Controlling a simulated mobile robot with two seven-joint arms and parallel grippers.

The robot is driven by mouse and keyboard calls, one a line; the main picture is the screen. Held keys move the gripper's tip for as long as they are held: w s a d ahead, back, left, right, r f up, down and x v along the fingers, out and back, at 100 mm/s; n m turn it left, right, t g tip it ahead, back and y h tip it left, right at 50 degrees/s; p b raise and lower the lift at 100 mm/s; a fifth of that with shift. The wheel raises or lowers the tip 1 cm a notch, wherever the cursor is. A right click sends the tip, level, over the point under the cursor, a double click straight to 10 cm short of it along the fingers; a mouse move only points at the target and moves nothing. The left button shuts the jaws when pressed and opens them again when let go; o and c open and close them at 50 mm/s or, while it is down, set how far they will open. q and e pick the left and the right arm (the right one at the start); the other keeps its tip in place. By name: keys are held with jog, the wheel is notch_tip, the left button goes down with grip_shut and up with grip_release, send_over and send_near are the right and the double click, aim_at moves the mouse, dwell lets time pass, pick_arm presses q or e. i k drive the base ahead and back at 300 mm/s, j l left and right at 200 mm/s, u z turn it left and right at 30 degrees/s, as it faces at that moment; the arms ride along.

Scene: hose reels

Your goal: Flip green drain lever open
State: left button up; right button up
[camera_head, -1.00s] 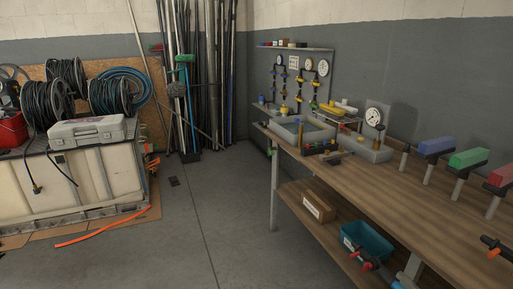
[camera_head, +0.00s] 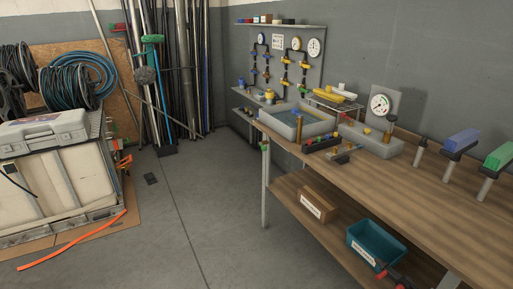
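A small green piece (camera_head: 265,147), which looks like the drain lever, sits at the near left corner of the workbench, just under the top and below the grey basin (camera_head: 329,126). It is too small to tell how its handle is turned. Neither of my grippers is in view.
The wooden workbench (camera_head: 405,168) runs along the right wall, with a gauge (camera_head: 380,105) and a dark valve piece (camera_head: 321,145) on it. A cardboard box (camera_head: 318,204) and a teal bin (camera_head: 375,246) are on its lower shelf.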

aim_at(264, 149)
jog(key=i+u, duration=0.1)
jog(key=i, duration=0.75)
jog(key=i+u, duration=0.1)
jog(key=i, duration=0.75)
jog(key=i+l+u, duration=0.15)
jog(key=i, duration=0.65)
